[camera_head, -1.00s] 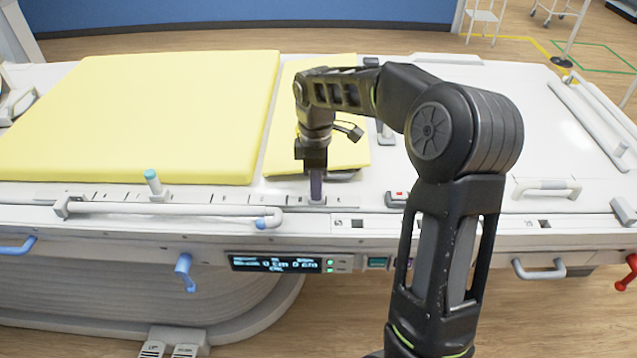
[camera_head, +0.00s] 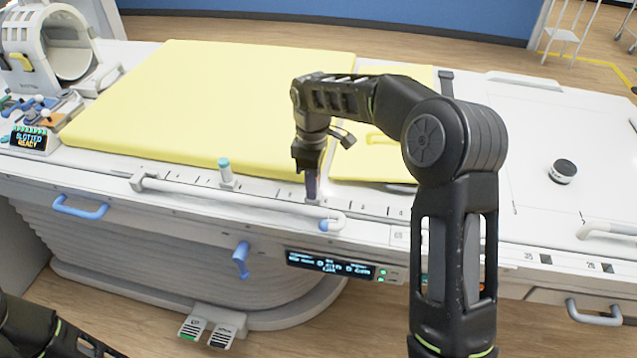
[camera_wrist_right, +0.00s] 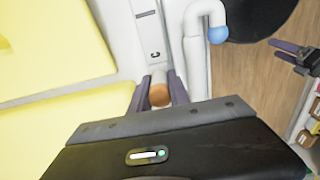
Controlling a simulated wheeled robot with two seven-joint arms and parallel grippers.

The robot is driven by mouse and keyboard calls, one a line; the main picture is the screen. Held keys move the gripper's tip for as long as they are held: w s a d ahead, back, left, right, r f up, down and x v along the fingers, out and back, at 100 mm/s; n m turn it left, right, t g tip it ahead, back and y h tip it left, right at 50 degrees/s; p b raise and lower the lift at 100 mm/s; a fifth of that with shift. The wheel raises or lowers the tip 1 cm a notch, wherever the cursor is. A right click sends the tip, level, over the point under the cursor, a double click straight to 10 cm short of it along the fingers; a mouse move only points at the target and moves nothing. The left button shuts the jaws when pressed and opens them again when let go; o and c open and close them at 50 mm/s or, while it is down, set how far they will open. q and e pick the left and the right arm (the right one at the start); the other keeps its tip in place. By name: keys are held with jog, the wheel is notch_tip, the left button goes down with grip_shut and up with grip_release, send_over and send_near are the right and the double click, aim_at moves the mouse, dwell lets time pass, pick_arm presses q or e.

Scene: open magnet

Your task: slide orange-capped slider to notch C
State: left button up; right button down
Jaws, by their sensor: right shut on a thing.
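The orange-capped slider (camera_wrist_right: 158,92) shows in the right wrist view between the fingers of my right gripper (camera_wrist_right: 159,98), which is shut on it. In the head view my right gripper (camera_head: 311,188) points down at the slotted rail (camera_head: 270,189) on the table's front edge and hides the slider. The notch letter C (camera_wrist_right: 153,55) is printed on the white strip just beyond the orange cap in the wrist view. What seems to be my left gripper (camera_wrist_right: 300,56) shows at the wrist view's right edge; its opening is unclear.
A teal-capped slider (camera_head: 226,170) stands further left along the rail. A white bar handle (camera_head: 240,202) with a blue end runs in front of the rail. Yellow pads (camera_head: 210,100) lie behind. A dark round knob (camera_head: 563,171) sits at right on clear white tabletop.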

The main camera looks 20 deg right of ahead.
jog(key=c, duration=1.2)
grip_release()
jog(key=shift+c, duration=0.2)
jog(key=shift+r, duration=0.1)
notch_tip(320, 180, up, 8)
jog(key=shift+f+b, duration=0.15)
jog(key=shift+b, duration=0.2)
